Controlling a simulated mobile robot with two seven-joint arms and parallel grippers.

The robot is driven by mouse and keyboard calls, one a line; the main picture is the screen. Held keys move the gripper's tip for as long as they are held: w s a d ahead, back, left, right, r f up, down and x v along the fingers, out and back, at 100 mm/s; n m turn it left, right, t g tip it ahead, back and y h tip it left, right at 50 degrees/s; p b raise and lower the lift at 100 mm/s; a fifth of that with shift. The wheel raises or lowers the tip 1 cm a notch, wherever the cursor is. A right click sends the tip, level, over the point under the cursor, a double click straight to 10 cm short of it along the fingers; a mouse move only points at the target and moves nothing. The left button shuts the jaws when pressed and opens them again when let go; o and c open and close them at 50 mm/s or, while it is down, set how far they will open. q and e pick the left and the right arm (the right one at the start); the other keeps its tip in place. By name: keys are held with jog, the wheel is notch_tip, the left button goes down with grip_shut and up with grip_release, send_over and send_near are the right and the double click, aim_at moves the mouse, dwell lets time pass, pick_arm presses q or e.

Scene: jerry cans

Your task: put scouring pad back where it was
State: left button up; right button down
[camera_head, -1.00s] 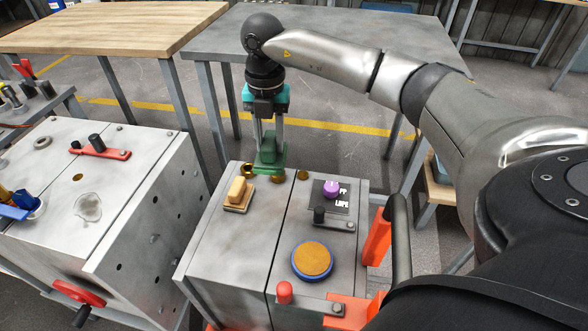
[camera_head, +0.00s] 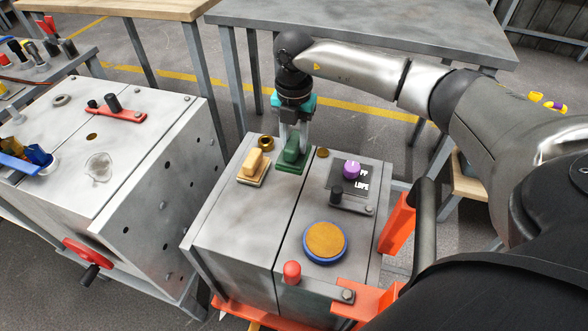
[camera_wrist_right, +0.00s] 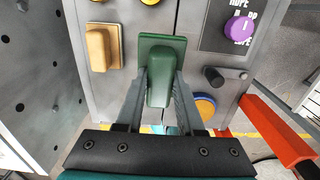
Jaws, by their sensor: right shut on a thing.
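The green scouring pad (camera_head: 291,156), a block with a raised grip on a flat base, is at the back of the grey machine top, over the seam between its two panels. I cannot tell whether its base touches the top. My right gripper (camera_head: 293,146) points down and is shut on the pad's grip. In the right wrist view the pad (camera_wrist_right: 160,78) sits between the two fingers (camera_wrist_right: 160,92). A similar tan block (camera_head: 253,167) stands just left of it; it also shows in the wrist view (camera_wrist_right: 103,47). My left gripper is not in view.
A purple knob (camera_head: 351,170), a black knob (camera_head: 336,194), an orange disc with a blue rim (camera_head: 325,242) and a red knob (camera_head: 292,272) stand right and front. The left front panel (camera_head: 234,225) is bare.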

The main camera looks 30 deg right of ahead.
notch_tip(320, 180, down, 4)
jog(key=shift+b, duration=0.6)
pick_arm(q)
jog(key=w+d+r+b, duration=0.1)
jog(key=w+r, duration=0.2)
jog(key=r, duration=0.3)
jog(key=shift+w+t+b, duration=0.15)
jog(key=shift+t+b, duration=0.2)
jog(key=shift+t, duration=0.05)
pick_arm(e)
jog(key=shift+f, duration=2.25)
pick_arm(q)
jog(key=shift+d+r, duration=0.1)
pick_arm(e)
jog(key=shift+f, duration=0.2)
jog(key=c, duration=0.5)
grip_release()
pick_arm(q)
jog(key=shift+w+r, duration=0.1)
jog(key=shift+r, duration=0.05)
pick_arm(e)
jog(key=shift+r, duration=0.1)
